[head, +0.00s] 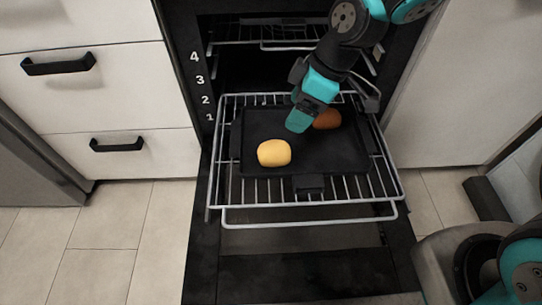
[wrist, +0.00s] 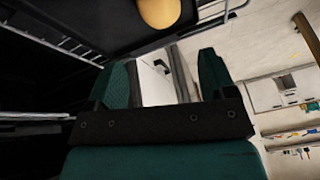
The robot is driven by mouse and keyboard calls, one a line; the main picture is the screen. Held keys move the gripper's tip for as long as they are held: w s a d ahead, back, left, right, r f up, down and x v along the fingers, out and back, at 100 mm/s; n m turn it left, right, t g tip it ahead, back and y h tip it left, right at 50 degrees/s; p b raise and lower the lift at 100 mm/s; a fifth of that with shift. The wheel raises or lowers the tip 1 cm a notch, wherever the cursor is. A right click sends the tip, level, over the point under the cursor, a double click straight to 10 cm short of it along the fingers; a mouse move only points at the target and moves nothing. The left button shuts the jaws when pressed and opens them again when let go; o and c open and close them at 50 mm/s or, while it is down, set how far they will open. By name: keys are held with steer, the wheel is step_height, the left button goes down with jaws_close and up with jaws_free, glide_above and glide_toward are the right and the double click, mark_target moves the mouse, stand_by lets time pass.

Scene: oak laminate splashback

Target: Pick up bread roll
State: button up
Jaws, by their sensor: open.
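A pale yellow, rounded roll-like item (head: 273,153) lies on the left front part of a black baking tray (head: 330,160). A brown rounded item (head: 327,119) lies further back on the tray, partly hidden by my gripper. I cannot tell for certain which is the bread roll. My gripper (head: 299,121) is above the tray, beside the brown item and behind the yellow one. In the wrist view my gripper (wrist: 165,75) is open, with nothing between its fingers. A tan rounded item (wrist: 160,12) shows there at the top edge, cut off, beyond the fingers.
The tray sits on a pulled-out wire rack (head: 385,180) in the oven, above the lowered oven door (head: 290,275). Another rack (head: 270,38) is higher inside. White drawers (head: 110,105) stand at left and a white cabinet panel (head: 460,90) at right.

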mark_target(278, 147)
steer(key=b+x, duration=0.3)
steer(key=x, duration=0.4)
steer(key=shift+f, duration=0.45)
steer(key=b+x, duration=0.3)
steer(key=x, duration=0.2)
steer(key=shift+s+f, duration=0.2)
steer(key=shift+c, duration=0.4)
steer(key=shift+s, duration=0.1)
steer(key=c, duration=0.6)
